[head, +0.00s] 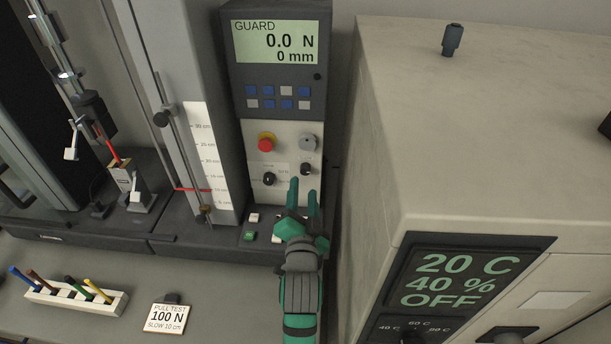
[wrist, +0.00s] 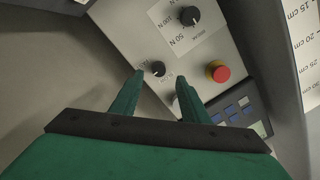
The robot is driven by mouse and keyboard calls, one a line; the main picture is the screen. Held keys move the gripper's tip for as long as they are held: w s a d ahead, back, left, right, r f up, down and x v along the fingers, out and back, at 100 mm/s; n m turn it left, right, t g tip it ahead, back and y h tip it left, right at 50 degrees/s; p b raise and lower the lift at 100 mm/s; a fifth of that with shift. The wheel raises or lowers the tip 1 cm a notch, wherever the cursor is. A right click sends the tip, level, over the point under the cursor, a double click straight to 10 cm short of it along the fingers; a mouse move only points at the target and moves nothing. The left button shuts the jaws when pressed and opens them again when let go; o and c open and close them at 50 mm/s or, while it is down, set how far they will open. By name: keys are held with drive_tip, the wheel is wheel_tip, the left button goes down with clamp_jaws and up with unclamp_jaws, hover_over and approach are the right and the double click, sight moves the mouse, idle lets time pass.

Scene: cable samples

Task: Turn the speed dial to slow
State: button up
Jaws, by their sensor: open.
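The control panel (head: 287,128) of the testing machine carries two black dials. The larger left dial (head: 268,178) shows in the wrist view (wrist: 189,15) beside 50 N and 100 N marks. My green gripper (head: 303,187) is open, its fingers pointing at the panel. In the wrist view the small dial appears between the fingertips (wrist: 160,76); I cannot tell whether they touch it.
A red button (head: 267,141) and a grey knob (head: 308,142) sit above the dials. The display (head: 276,42) reads GUARD, 0.0 N, 0 mm. A large beige cabinet (head: 480,120) stands close on the right. A card (head: 167,317) reads PULL TEST 100 N, SLOW 10 cm.

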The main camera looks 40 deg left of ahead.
sight(305, 172)
drive_tip(key=x, duration=0.6)
drive_tip(key=shift+w, duration=0.25)
clamp_jaws()
